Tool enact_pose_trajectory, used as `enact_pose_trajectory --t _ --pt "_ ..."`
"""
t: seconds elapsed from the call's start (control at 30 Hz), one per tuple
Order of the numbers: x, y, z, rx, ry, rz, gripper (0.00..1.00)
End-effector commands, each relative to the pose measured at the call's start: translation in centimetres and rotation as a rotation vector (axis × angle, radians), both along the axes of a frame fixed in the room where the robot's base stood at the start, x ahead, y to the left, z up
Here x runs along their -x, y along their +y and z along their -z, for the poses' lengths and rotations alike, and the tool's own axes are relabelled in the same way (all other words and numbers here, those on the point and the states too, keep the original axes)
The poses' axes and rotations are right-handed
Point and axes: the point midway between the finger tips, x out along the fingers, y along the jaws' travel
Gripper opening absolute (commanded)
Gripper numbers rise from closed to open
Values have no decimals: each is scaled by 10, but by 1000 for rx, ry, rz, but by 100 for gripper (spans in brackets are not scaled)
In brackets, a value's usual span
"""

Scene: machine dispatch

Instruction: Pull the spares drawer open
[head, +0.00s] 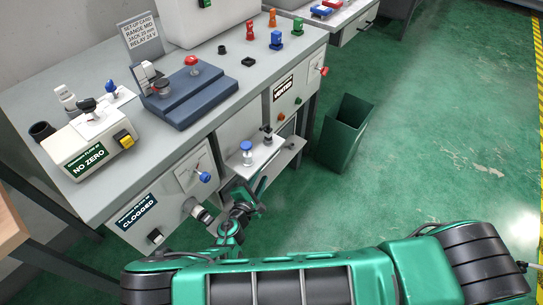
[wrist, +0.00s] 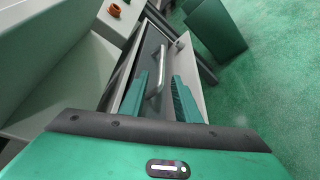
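In the wrist view a dark grey drawer front (wrist: 148,57) carries a silver bar handle (wrist: 155,74). It looks shut, though its edges are partly hidden. My gripper (wrist: 168,72) is open, its two green fingers apart and pointing toward the handle. The handle shows between them; I cannot tell whether they touch it. In the head view my gripper (head: 243,208) is low in front of the bench, just below the small pale shelf (head: 278,158). The drawer front cannot be made out there.
The grey bench (head: 230,95) holds a blue block with a red knob (head: 191,60) and a "NO ZERO" box (head: 95,147). Small fittings stand on the pale shelf above my gripper. A green bin (head: 343,130) stands to the right. The green floor is clear further right.

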Motion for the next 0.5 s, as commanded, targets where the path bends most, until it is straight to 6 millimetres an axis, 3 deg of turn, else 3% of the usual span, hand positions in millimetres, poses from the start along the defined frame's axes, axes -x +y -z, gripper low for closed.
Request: enact_pose_trajectory --t 0.2,0.5 --pt "-36 -22 8 1 -1 18 29" --pt "-81 -40 17 0 -1 20 29"
